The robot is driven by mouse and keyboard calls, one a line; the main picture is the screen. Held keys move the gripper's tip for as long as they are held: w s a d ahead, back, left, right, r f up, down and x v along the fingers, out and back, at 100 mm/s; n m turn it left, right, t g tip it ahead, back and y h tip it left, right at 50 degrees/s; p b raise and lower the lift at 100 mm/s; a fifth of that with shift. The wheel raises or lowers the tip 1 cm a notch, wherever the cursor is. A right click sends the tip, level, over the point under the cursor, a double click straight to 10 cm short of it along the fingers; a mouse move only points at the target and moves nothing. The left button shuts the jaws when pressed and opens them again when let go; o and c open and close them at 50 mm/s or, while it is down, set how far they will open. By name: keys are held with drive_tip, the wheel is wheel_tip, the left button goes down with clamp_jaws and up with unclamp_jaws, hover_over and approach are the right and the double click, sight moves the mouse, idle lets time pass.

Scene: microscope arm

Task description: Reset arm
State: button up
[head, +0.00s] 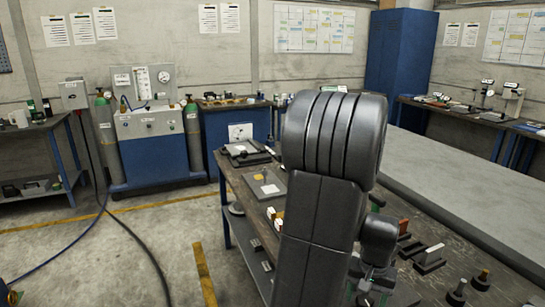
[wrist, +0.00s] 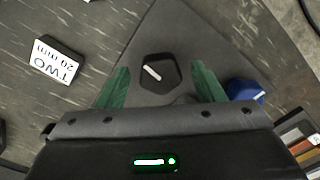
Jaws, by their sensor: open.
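My gripper (wrist: 159,72) is open in the wrist view, with its two green fingers spread apart. A black, roughly hexagonal piece (wrist: 157,82) with a white line on its top shows between the fingertips, with gaps on both sides. I cannot tell how far below the fingers it is. It sits on a dark grey plate (wrist: 185,35) on the worn workbench. In the head view my own arm covers the middle of the bench, and the black piece cannot be made out.
A block labelled "TWO 20 mm" (wrist: 54,61) lies left of the fingers. A blue piece (wrist: 245,91) is close beside the right finger. In the head view, the workbench (head: 405,215) carries several small fixtures, including a flat plate (head: 265,186) at left.

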drive_tip(key=m, duration=1.1)
drive_tip(key=shift+w, duration=0.1)
drive_tip(key=shift+r, duration=1.1)
drive_tip(key=shift+a, duration=0.1)
